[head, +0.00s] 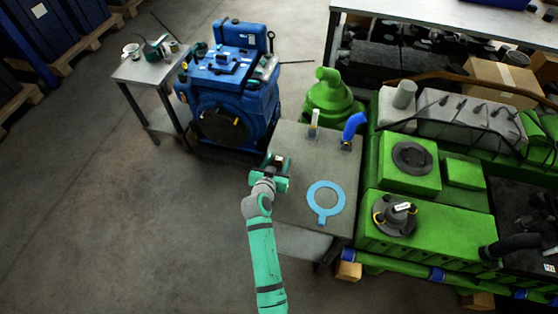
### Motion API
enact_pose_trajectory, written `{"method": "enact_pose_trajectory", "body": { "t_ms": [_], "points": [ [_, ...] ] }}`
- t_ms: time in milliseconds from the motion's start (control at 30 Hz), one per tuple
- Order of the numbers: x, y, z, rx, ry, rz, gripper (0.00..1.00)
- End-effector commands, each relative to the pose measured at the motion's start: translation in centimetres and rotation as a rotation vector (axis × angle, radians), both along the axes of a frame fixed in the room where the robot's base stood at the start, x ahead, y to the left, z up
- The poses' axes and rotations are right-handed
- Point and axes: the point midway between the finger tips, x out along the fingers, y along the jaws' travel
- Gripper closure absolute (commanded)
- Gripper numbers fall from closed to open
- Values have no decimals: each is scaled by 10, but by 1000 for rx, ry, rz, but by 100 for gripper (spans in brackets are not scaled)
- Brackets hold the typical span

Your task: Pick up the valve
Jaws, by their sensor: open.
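My arm reaches up from the bottom of the head view, and my gripper (277,162) is open over the left edge of a small grey table (284,212). A small upright piece with a pale stem (314,122) stands near the table's far edge, to the right of and beyond my gripper. It may be the valve, but it is too small to be sure. My gripper is apart from it. The dark fingers are small, and I cannot make out anything between them.
A blue bent pipe (353,128) and a flat light-blue ring (325,197) are on the same table. A green engine (430,215) stands close at the right, a green housing (330,98) behind, and a blue machine (230,95) at the back left. Open floor lies left.

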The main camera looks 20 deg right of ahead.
Motion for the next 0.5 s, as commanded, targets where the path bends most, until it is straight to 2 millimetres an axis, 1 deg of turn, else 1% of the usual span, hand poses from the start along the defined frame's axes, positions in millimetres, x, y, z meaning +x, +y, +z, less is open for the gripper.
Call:
{"method": "enact_pose_trajectory", "body": {
  "t_ms": [200,233,267,300,367,400,500],
  "points": [
    [1,0,0,0,0,0,55],
    [1,0,0,0,0,0,59],
    [1,0,0,0,0,0,67],
    [1,0,0,0,0,0,76],
    [1,0,0,0,0,0,91],
    [1,0,0,0,0,0,100],
    [1,0,0,0,-1,1,100]
  ]
}}
